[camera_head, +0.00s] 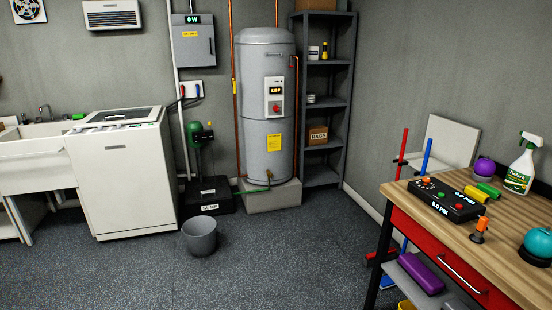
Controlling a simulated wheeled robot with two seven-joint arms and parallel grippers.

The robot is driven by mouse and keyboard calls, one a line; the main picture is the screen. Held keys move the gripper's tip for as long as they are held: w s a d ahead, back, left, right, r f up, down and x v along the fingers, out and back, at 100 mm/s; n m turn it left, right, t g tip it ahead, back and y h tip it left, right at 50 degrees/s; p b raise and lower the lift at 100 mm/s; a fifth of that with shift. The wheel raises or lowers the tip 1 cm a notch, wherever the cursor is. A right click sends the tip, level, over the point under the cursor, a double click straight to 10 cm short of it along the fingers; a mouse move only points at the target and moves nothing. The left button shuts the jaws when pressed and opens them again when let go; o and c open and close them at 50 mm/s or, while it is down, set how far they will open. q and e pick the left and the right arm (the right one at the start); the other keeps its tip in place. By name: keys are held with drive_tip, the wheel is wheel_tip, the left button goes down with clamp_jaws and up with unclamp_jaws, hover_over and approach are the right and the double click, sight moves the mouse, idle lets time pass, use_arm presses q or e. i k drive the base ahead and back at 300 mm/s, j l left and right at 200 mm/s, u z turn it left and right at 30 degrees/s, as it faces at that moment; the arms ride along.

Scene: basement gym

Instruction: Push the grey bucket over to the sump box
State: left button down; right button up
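The grey bucket (200,238) stands upright on the dark speckled floor, and it looks empty. The sump box (208,196) is a low black box with a white label, against the back wall just behind the bucket. A green pump with a pipe (196,138) rises from the box. In this view the bucket's rim comes close to the front of the box; I cannot tell whether they touch. Neither of my grippers shows in the head view.
A white washer (122,180) stands left of the bucket. A grey water tank (266,110) on a plinth stands right of the sump box, beside a dark shelf rack (324,172). A wooden workbench (512,232) fills the right front. The floor (280,265) between is clear.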

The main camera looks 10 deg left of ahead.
sight(199, 232)
drive_tip(key=i+j+u, duration=0.3)
drive_tip(key=i, duration=0.5)
drive_tip(key=i+l+u, duration=0.1)
drive_tip(key=i+u, duration=0.2)
drive_tip(key=i, duration=0.5)
drive_tip(key=i+j+z, duration=0.35)
drive_tip(key=i, duration=0.15)
drive_tip(key=i+j+z, duration=0.35)
drive_tip(key=i, duration=0.15)
drive_tip(key=i+j+z, duration=0.35)
drive_tip(key=i+j, duration=0.05)
drive_tip(key=j, duration=0.1)
